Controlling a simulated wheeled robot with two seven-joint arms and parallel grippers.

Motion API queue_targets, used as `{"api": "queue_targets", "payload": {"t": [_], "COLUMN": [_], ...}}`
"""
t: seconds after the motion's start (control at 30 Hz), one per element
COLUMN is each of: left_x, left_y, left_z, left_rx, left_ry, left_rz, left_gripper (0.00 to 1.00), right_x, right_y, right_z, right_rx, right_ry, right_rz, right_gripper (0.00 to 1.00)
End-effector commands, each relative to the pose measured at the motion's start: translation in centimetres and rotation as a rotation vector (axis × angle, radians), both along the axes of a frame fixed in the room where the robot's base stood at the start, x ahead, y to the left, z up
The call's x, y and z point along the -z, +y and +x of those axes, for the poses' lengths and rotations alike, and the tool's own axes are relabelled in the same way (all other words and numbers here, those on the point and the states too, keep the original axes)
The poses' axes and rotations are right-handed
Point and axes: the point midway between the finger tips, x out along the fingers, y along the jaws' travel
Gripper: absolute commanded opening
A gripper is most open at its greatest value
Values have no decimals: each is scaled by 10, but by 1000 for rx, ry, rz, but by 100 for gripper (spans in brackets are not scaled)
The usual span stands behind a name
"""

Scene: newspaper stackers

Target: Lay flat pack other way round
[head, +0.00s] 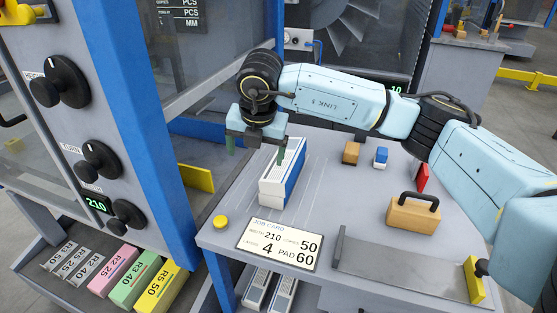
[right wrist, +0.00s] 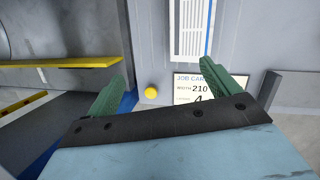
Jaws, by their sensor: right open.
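The flat pack (head: 272,187) is a long white block with a blue side, resting on the grey table (head: 330,205) left of its middle. Its long side points away from the front edge. In the right wrist view the pack (right wrist: 188,30) shows at the top, with fine grey lines on white and a blue strip along its right. The fingers also show in the right wrist view (right wrist: 160,85). My left gripper is out of view.
A job card (head: 279,246) and yellow button (head: 221,222) sit at the table's front. A handled wooden block (head: 413,213), small blocks (head: 351,153) and a metal plate (head: 400,262) lie right. A blue-framed machine (head: 140,110) stands left.

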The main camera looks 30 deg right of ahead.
Motion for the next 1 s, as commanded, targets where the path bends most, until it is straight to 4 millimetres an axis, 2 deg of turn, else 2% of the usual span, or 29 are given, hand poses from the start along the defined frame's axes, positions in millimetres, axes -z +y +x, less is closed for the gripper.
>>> {"api": "queue_targets", "payload": {"t": [0.03, 0.1, 0.2, 0.33, 0.6, 0.87, 1.0], "left_x": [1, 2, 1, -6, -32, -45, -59], "left_y": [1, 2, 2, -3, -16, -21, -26], "left_z": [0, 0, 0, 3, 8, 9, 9], "left_rx": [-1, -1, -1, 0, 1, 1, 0], "left_ry": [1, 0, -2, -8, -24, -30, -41], "left_rz": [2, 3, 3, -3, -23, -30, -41], "left_gripper": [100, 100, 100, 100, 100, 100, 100], "right_x": [-10, -20, -26, -12, 35, 51, 67], "right_y": [-24, -47, -64, -73, -86, -91, -96], "right_z": [2, 2, 1, 4, 16, 21, 25], "right_rx": [64, 133, 187, 201, 197, 193, 195], "right_ry": [-6, -7, -7, -2, -2, -4, -4], "right_rz": [-73, -143, -197, -210, -205, -205, -206], "right_gripper": [88, 88, 88, 88, 88, 88, 88]}}
